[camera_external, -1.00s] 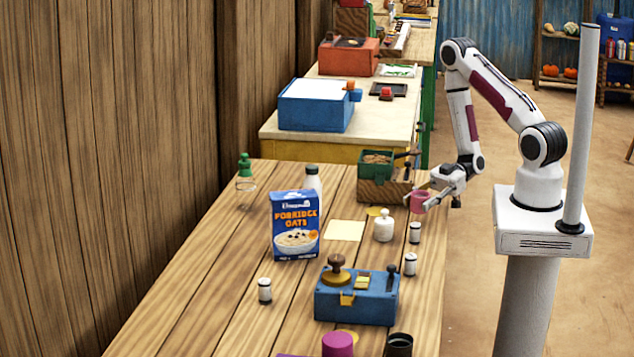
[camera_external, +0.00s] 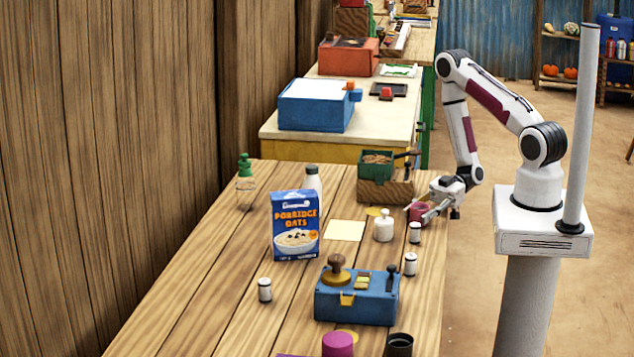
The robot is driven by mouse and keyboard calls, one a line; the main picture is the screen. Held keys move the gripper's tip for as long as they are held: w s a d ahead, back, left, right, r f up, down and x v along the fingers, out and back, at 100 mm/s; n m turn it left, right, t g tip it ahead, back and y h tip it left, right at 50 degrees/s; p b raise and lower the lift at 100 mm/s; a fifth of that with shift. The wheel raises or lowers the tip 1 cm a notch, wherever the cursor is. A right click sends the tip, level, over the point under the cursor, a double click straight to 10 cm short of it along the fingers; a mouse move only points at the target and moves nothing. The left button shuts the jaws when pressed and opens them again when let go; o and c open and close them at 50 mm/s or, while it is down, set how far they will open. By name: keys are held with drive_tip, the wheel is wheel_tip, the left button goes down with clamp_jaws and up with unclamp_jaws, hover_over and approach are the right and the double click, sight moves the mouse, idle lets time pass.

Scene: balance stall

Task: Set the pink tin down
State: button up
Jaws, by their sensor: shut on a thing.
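The pink tin (camera_external: 418,212) is between the fingers of my gripper (camera_external: 415,214), near the right edge of the wooden table (camera_external: 200,310). My gripper is shut on it, and the fingers hide part of its side. The tin looks upright and is at or just above the table top; I cannot tell whether its base touches the wood.
A small white-and-black canister (camera_external: 414,232) and a white bottle (camera_external: 383,228) stand close by the tin. Behind it is a wooden box with a green bin (camera_external: 376,165).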

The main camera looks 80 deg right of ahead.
drive_tip(key=shift+f, duration=0.15)
drive_tip(key=o, duration=1.1)
drive_tip(key=shift+v, duration=3.9)
drive_tip(key=shift+o, duration=0.3)
drive_tip(key=shift+f, duration=0.1)
